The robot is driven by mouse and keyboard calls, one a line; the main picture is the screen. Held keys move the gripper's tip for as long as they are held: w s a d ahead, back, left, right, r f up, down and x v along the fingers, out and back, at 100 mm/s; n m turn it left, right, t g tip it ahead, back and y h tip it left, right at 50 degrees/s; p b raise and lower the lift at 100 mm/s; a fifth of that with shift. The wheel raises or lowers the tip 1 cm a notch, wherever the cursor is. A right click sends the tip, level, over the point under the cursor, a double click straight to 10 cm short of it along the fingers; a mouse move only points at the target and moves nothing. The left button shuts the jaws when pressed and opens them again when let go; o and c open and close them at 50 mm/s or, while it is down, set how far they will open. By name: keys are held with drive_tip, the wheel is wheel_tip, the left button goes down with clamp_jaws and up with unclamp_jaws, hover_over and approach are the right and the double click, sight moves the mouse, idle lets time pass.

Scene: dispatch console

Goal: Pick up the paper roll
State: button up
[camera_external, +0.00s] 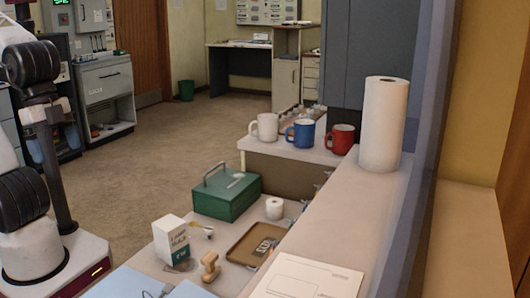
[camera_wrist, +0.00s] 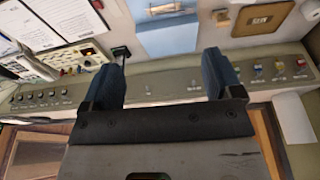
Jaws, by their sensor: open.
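Two white paper rolls show in the external view. A tall paper roll (camera_external: 383,125) stands upright on the raised ledge at the right. A small paper roll (camera_external: 275,208) stands on the lower desk beside a brown tray (camera_external: 236,250). My gripper (camera_external: 54,146) is at the far left of the external view, well apart from both rolls. In the wrist view my gripper (camera_wrist: 164,72) has its two blue fingers wide apart with nothing between them. A pale object (camera_wrist: 293,118) at the right edge of the wrist view is cut off; I cannot tell what it is.
White, blue and red mugs (camera_external: 302,133) stand in a row left of the tall roll. A green box (camera_external: 226,192), a white carton (camera_external: 171,240) and a wooden stamp (camera_external: 210,266) crowd the lower desk. A switch panel (camera_wrist: 165,88) crosses the wrist view.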

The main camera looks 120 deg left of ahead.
idle(0.3)
drive_tip(key=w+a+f+m+g+y, duration=0.3)
drive_tip(key=w+a+f+y, duration=0.15)
drive_tip(key=w+a, duration=0.6)
drive_tip(key=w+a+f+m+g+y, duration=0.2)
drive_tip(key=w+a+f+m+y, duration=0.35)
drive_tip(key=a, duration=0.85)
drive_tip(key=m+y, duration=0.3)
drive_tip(key=m, duration=0.4)
approach(274, 203)
drive_tip(key=shift+s+a+f+g, duration=0.15)
drive_tip(key=shift+a+f, duration=0.15)
drive_tip(key=shift+a, duration=0.25)
drive_tip(key=shift+s+a+f+g, duration=0.15)
drive_tip(key=shift+a+f, duration=0.1)
drive_tip(key=shift+a, duration=0.3)
drive_tip(key=shift+w+a+f+y, duration=0.1)
drive_tip(key=shift+a+f+y, duration=0.15)
drive_tip(key=shift+y, duration=0.05)
drive_tip(key=shift+x, duration=1.3)
